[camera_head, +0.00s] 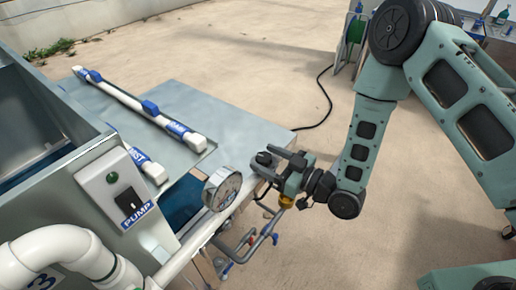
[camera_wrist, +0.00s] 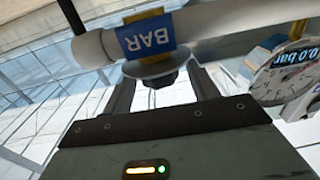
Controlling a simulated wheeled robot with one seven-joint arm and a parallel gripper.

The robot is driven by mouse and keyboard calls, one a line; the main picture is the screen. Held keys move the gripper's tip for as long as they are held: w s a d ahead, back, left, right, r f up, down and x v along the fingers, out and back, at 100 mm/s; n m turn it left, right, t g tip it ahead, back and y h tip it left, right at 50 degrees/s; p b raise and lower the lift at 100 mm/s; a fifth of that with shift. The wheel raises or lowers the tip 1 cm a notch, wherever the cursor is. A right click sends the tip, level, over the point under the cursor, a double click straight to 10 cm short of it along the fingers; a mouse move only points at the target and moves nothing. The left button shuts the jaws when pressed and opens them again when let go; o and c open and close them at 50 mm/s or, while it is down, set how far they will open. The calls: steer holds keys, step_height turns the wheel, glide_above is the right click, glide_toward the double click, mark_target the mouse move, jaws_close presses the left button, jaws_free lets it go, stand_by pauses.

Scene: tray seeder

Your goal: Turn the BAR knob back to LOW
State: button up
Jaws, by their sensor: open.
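In the wrist view a blue BAR label (camera_wrist: 147,38) with yellow edges is on a white pipe (camera_wrist: 205,25). Below it is a grey disc with the dark BAR knob (camera_wrist: 158,79) under it. My gripper (camera_wrist: 160,88) is open, with one finger on each side of the knob and visible gaps between. In the head view my gripper (camera_head: 268,165) is at the corner of the grey bench, just right of the round gauge (camera_head: 223,188). The knob is hard to make out there. I cannot read the LOW mark or the knob's setting in either view.
The gauge also shows close on the right in the wrist view (camera_wrist: 285,75), seemingly reading 0.0 bar. A PUMP switch box (camera_head: 118,188), a white bar with blue fittings (camera_head: 140,108) and pipes with blue handles (camera_head: 245,245) are nearby. Open floor (camera_head: 250,50) lies behind.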

mark_target(258, 155)
steer(key=shift+p+x, duration=0.35)
steer(key=shift+x, duration=1.35)
steer(key=c, duration=1)
steer(key=shift+f+n+g+b, duration=0.1)
steer(key=shift+n+g+b, duration=0.2)
steer(key=shift+g+b, duration=0.15)
